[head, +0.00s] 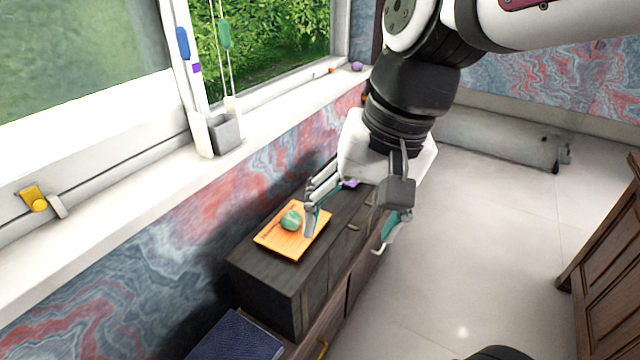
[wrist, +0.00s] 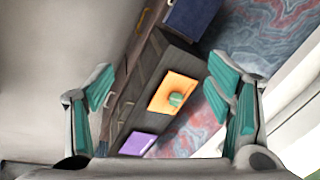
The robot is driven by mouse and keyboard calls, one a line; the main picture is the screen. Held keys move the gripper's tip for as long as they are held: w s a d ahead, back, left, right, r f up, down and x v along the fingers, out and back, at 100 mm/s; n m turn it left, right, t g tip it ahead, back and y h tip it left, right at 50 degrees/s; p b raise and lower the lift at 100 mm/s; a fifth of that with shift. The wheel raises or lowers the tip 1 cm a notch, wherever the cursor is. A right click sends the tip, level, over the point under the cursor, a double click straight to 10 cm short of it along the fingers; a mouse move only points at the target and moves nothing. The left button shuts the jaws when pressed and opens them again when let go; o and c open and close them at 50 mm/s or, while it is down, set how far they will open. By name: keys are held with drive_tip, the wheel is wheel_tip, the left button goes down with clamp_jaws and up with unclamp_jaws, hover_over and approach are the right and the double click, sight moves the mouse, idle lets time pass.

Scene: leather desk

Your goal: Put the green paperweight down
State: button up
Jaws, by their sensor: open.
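The green paperweight (head: 291,220) rests on an orange square tray or mat (head: 271,240) on top of a dark wooden cabinet. In the wrist view the paperweight (wrist: 176,99) sits on the orange square (wrist: 161,104), beyond my fingers and apart from them. My gripper (head: 352,228) is open and empty, above and to the right of the paperweight in the head view. In the wrist view the two teal-padded fingers of my gripper (wrist: 168,95) are spread wide.
A purple square (wrist: 137,144) lies on the cabinet (head: 262,277) beside the orange one. A dark blue item (head: 237,338) lies at the cabinet's near end. The window sill (head: 165,157) and patterned wall run along the left. Open floor (head: 470,240) lies to the right.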

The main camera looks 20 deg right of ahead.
drive_tip(key=s+d+f+n+h, duration=0.1)
drive_tip(key=s+d+n, duration=0.1)
drive_tip(key=s+n, duration=0.3)
drive_tip(key=s, duration=0.3)
drive_tip(key=shift+s+f+h, duration=0.2)
drive_tip(key=shift+s+h, duration=0.05)
drive_tip(key=shift+h, duration=0.15)
wheel_tip(320, 180, up, 10)
drive_tip(key=t+p, duration=0.2)
drive_tip(key=p, duration=0.6)
